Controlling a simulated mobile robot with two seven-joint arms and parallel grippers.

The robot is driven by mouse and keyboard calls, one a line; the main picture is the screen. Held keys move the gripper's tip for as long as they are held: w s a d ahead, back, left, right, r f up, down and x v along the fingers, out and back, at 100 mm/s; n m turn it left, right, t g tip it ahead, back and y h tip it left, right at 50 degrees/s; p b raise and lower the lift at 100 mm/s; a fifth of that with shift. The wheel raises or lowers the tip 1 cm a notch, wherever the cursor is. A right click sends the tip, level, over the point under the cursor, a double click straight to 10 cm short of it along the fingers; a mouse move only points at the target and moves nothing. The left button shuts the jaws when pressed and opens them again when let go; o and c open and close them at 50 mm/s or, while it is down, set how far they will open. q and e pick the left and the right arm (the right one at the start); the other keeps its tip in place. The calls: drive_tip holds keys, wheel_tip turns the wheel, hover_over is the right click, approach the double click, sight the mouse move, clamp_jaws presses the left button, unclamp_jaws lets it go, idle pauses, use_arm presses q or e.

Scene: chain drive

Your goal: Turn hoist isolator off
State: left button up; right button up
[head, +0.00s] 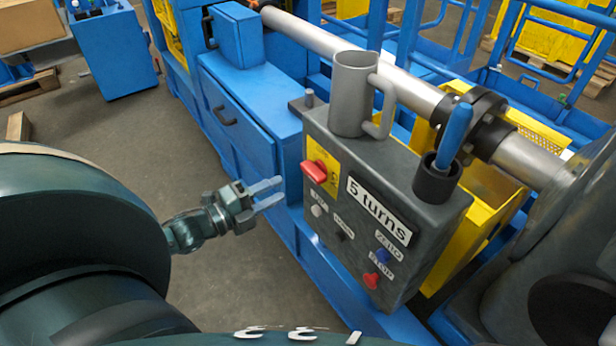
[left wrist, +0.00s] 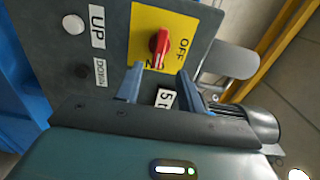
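The hoist isolator is a red rotary knob (head: 313,171) on a yellow plate (head: 324,158) on the dark grey control box (head: 407,187). In the left wrist view the red knob (left wrist: 160,43) shows close up. "OFF" is printed to its right, and a partly hidden marking lies below it. The knob's handle runs roughly up and down in that picture, not toward "OFF". My left gripper (head: 281,191) is open and empty, just left of the box and apart from the knob. Its open fingers (left wrist: 159,72) show below the knob in the wrist view. My right gripper is not in view.
The box also carries a white UP button (head: 316,210), a black DOWN button (head: 343,235), a blue button (head: 383,255) and a red one (head: 371,280). A grey cup with handle (head: 352,95) and a blue-handled tool in a holder (head: 455,135) stand on top.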

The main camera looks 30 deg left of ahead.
sight(308, 175)
use_arm(q)
drive_tip(key=b+x, duration=0.1)
drive_tip(key=x, duration=0.8)
drive_tip(key=shift+w, duration=0.1)
clamp_jaws()
